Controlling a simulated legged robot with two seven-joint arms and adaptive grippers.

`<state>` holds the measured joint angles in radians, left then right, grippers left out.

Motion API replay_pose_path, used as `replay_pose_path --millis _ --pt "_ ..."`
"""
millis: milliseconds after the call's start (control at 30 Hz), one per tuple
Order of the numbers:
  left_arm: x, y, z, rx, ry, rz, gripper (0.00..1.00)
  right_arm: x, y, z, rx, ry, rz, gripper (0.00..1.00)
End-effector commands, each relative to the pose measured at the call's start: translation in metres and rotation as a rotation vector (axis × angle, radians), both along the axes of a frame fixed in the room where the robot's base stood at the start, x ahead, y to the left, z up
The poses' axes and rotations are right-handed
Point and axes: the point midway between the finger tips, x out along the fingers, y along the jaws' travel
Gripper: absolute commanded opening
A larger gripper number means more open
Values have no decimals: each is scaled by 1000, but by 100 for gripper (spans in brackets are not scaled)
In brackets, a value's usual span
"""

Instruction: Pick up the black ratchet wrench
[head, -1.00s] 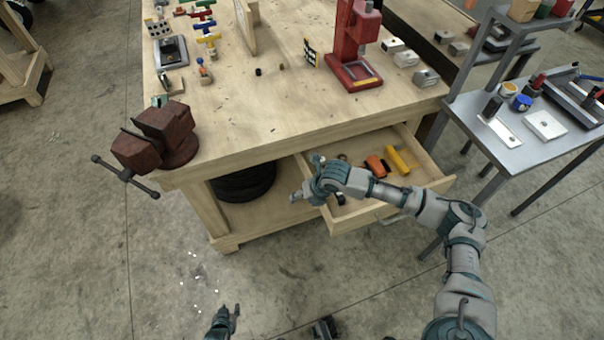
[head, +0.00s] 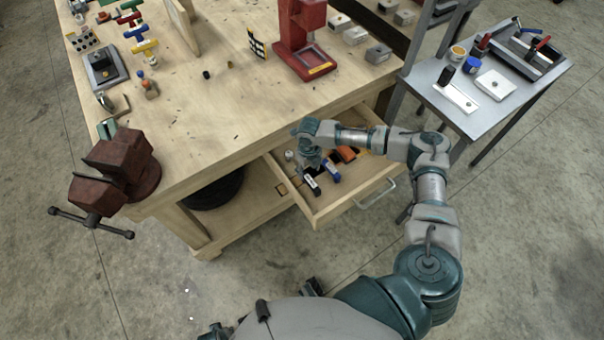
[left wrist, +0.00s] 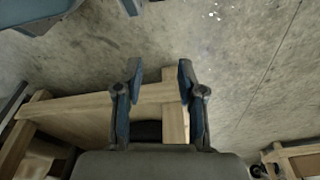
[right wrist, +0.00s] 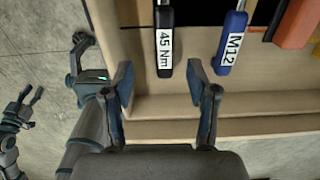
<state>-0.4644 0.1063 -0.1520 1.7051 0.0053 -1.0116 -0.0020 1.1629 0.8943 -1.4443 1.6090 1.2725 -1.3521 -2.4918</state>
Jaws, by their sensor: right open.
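A black-handled tool (right wrist: 164,35) labelled "45 Nm" lies in the open drawer; its far end is out of the right wrist view. Its handle (head: 311,184) also shows in the head view. A blue-handled tool (right wrist: 232,42) labelled "M12" lies to its right. My right gripper (right wrist: 160,74) is open and empty, its fingers either side of the black handle's near end in the picture; contact cannot be told. In the head view this gripper (head: 309,163) points down over the drawer. My left gripper (left wrist: 159,68) is open and empty, away from the drawer.
The drawer (head: 340,205) is pulled out under the wooden workbench (head: 230,110). An orange item (right wrist: 294,24) lies right of the blue tool. A red vise (head: 125,165) is on the bench corner. A metal side table (head: 500,118) stands right, near my right arm.

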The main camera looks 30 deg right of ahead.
Motion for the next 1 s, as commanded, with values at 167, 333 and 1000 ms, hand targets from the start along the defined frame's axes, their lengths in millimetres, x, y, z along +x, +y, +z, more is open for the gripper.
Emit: replay_pose_path --millis 167,333,1000 --pt "4 -2 12 1 -5 2 39 -1 -2 -31 1 0 -2 58" --pt "6 -2 18 0 -7 2 39 0 -3 -42 1 -2 -2 58" --pt "14 -2 44 0 -15 5 39 4 -5 -90 2 -2 -3 41"
